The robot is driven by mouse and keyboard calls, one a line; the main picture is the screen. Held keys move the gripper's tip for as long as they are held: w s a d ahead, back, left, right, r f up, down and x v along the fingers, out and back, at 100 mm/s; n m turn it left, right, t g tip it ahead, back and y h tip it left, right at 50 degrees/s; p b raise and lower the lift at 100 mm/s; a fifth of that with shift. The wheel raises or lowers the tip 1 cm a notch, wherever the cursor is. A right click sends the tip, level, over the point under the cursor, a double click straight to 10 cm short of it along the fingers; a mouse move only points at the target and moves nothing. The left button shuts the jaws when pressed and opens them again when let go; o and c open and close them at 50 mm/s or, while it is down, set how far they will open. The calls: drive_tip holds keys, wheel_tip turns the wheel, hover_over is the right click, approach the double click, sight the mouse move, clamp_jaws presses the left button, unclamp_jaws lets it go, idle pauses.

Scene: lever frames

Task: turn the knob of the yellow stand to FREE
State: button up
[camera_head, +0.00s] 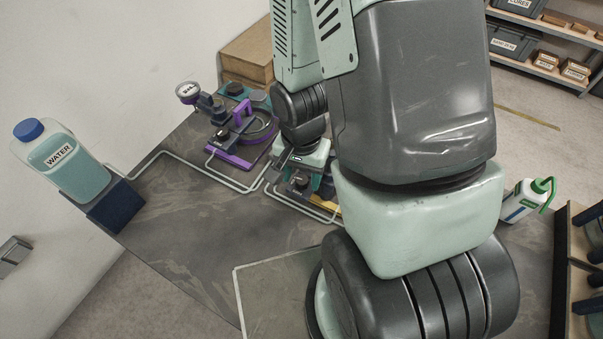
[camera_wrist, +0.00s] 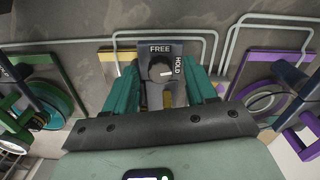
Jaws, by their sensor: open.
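The yellow stand (camera_wrist: 107,63) lies under my gripper (camera_wrist: 162,68) in the wrist view. It carries a dark panel lettered FREE along the far edge and HOLD along the right edge. The dark round knob (camera_wrist: 157,67) sits on this panel, between my two teal fingers. Its white mark points right, towards HOLD. The fingers are open, one on each side of the knob; whether they touch it I cannot tell. In the head view the yellow stand (camera_head: 327,208) shows only partly beneath my gripper (camera_head: 303,177), with my arm hiding much of it.
A purple stand (camera_head: 234,158) with a ring and gauge is close by; it also shows at right in the wrist view (camera_wrist: 268,95). A green stand (camera_wrist: 45,95) is at left there. Grey pipes (camera_head: 200,168) run along the bench. A water bottle (camera_head: 65,165) stands far left.

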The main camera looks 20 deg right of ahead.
drive_tip(key=shift+f, duration=0.4)
drive_tip(key=shift+c, duration=0.2)
clamp_jaws()
drive_tip(key=n, duration=0.5)
drive_tip(key=shift+d+n, duration=0.1)
drive_tip(key=shift+n, duration=0.3)
drive_tip(key=n, duration=0.6)
drive_tip(key=shift+d, duration=0.1)
idle(0.4)
